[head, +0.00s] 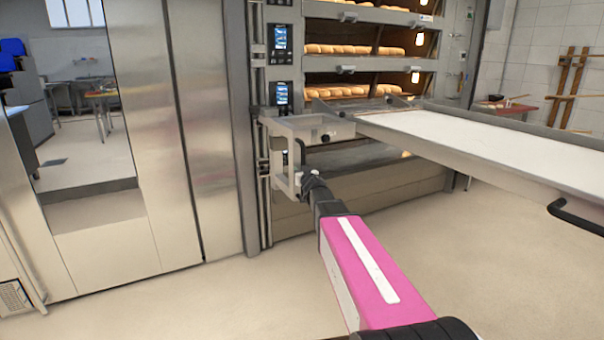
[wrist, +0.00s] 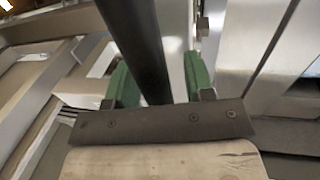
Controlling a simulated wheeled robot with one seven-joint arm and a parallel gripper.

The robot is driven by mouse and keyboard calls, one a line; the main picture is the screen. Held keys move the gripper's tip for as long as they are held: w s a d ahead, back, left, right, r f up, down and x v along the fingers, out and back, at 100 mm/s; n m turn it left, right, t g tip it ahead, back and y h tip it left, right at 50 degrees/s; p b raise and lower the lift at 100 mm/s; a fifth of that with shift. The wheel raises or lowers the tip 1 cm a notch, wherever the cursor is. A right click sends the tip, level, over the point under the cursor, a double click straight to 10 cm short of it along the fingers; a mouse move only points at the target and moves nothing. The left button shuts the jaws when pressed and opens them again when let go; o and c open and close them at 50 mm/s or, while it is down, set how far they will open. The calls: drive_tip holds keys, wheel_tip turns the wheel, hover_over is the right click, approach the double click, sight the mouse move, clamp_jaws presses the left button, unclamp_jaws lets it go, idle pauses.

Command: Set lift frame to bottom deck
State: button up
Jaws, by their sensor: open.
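The lift frame, a pale grey metal bracket (head: 309,127), stands at the left front of the deck oven (head: 425,190). The loader (head: 480,138), a long white bed with raised metal sides, extends right from it, roughly level with the lowest deck showing bread. The bottom deck (head: 377,156) lies below, partly hidden by the loader. My gripper (head: 308,180) is at the frame's left lower side, by a black handle (head: 301,150). In the wrist view, its green fingers (wrist: 160,85) are apart, with a black bar (wrist: 142,40) running between them; contact cannot be told.
Loaves (head: 340,49) fill several oven decks. Two small control screens (head: 281,39) are on the oven's left post. A steel cabinet wall (head: 160,150) stands left. Another black handle (head: 575,217) hangs at the loader's right front. The floor (head: 230,290) in front is clear.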

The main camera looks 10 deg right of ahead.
clamp_jaws()
wheel_tip(320, 180, down, 32)
drive_tip(key=shift+f, duration=0.2)
drive_tip(key=shift+f, duration=0.1)
idle(0.4)
drive_tip(key=shift+c, duration=0.3)
unclamp_jaws()
drive_tip(key=shift+o, duration=0.3)
